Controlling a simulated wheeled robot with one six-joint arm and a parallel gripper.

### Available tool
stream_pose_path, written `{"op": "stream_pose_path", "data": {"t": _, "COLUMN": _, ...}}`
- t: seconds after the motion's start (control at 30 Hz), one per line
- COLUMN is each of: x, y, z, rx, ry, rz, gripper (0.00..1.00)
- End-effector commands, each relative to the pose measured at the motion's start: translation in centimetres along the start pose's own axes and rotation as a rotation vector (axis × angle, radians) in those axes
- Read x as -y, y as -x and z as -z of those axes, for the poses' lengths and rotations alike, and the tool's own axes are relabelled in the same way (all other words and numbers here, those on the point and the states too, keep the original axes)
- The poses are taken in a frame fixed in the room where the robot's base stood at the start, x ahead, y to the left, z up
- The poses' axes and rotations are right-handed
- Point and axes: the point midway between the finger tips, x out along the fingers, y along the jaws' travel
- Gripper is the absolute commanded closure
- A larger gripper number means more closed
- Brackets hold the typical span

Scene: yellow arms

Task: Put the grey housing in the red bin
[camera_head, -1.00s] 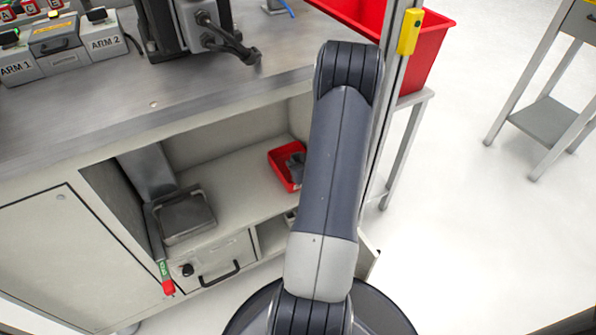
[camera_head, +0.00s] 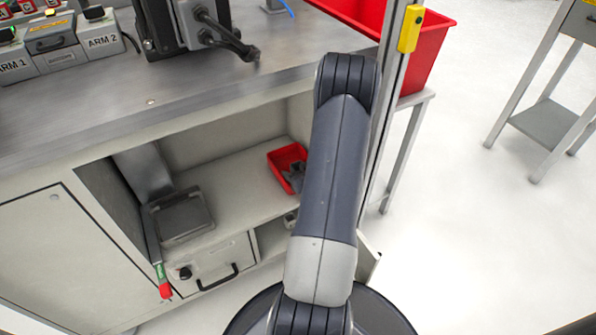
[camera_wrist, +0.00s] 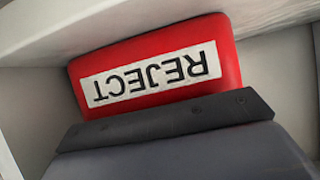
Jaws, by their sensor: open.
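A small red bin (camera_head: 284,157) stands on the lower shelf under the bench, left of my arm. In the wrist view a red bin face (camera_wrist: 230,50) fills the upper middle, with a white label reading REJECT upside down. A dark grey form with a straight, screwed edge, which looks like part of my gripper (camera_wrist: 168,122), lies across the bottom of that view. My gripper is open; its fingertips are not clearly separable. In the head view a dark grey shape (camera_head: 296,177) overlaps the bin's near right side, partly behind my arm. I cannot make out the grey housing for certain.
A grey shallow tray (camera_head: 180,216) sits on the shelf's left part, above a drawer (camera_head: 215,270). A larger red bin (camera_head: 428,62) stands on a stand at the back right. The bench edge (camera_head: 150,135) overhangs the shelf.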

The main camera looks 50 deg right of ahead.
Motion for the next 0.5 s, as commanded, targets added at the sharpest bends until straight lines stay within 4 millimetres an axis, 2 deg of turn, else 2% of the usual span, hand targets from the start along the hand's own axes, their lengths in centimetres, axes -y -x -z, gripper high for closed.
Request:
{"op": "stream_pose_path", "data": {"t": 0.23, "x": -0.1, "y": 0.7, "z": 0.5, "rx": 0.001, "ry": -0.001, "rz": -0.001, "gripper": 0.42}}
{"op": "stream_pose_path", "data": {"t": 0.37, "x": -0.1, "y": 3.2, "z": 0.6, "rx": 0.001, "ry": -0.003, "rz": -0.003, "gripper": 0.42}}
{"op": "stream_pose_path", "data": {"t": 0.5, "x": -0.1, "y": 6.5, "z": 0.6, "rx": 0.000, "ry": -0.003, "rz": -0.004, "gripper": 0.42}}
